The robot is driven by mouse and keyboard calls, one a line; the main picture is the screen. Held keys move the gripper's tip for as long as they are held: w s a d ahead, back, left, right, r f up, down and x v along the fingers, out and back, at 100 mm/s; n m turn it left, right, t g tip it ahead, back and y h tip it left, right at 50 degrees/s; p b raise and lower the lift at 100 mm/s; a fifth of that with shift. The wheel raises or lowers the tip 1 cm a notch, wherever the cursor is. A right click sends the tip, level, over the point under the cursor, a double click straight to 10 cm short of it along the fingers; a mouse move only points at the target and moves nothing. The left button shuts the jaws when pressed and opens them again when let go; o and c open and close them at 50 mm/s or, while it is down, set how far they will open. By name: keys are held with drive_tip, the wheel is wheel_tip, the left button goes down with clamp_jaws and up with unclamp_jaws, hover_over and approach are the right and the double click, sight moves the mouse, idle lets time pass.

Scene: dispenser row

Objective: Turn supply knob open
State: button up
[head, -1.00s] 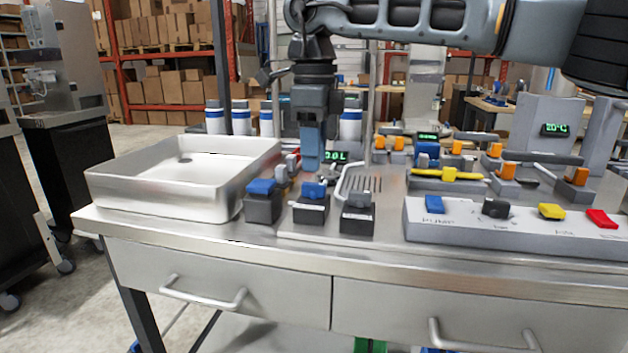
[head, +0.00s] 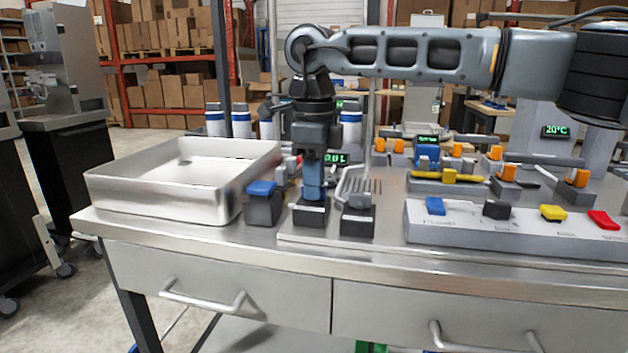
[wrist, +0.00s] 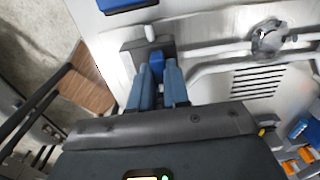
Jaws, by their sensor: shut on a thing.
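My gripper (head: 313,190) points straight down over the middle block (head: 309,214) of a row of three small dark blocks on the steel bench. In the wrist view its two blue-grey fingers (wrist: 158,85) are shut on a blue knob (wrist: 156,62), whose top shows between the fingertips. In the head view the fingers hide that knob. I cannot read a label naming it as the supply knob.
A steel tray (head: 180,186) stands at the left. A block with a blue knob (head: 262,188) is just left of my gripper, and a grey-knobbed block (head: 358,215) just right. A white panel (head: 515,230) with coloured switches lies further right.

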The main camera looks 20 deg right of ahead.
clamp_jaws()
drive_tip(key=shift+r+n+p, duration=0.1)
drive_tip(key=shift+n+p, duration=0.25)
drive_tip(key=shift+n, duration=0.05)
drive_tip(key=n+p, duration=0.1)
drive_tip(key=n, duration=0.2)
drive_tip(key=shift+r+p, duration=0.1)
drive_tip(key=shift+p, duration=0.25)
drive_tip(key=n+p, duration=0.2)
drive_tip(key=n, duration=0.3)
drive_tip(key=n+p, duration=0.1)
drive_tip(key=n, duration=0.4)
drive_tip(key=shift+p, duration=0.35)
drive_tip(key=shift+n+p, duration=0.45)
drive_tip(key=shift+n, duration=1.55)
drive_tip(key=o, duration=0.7)
unclamp_jaws()
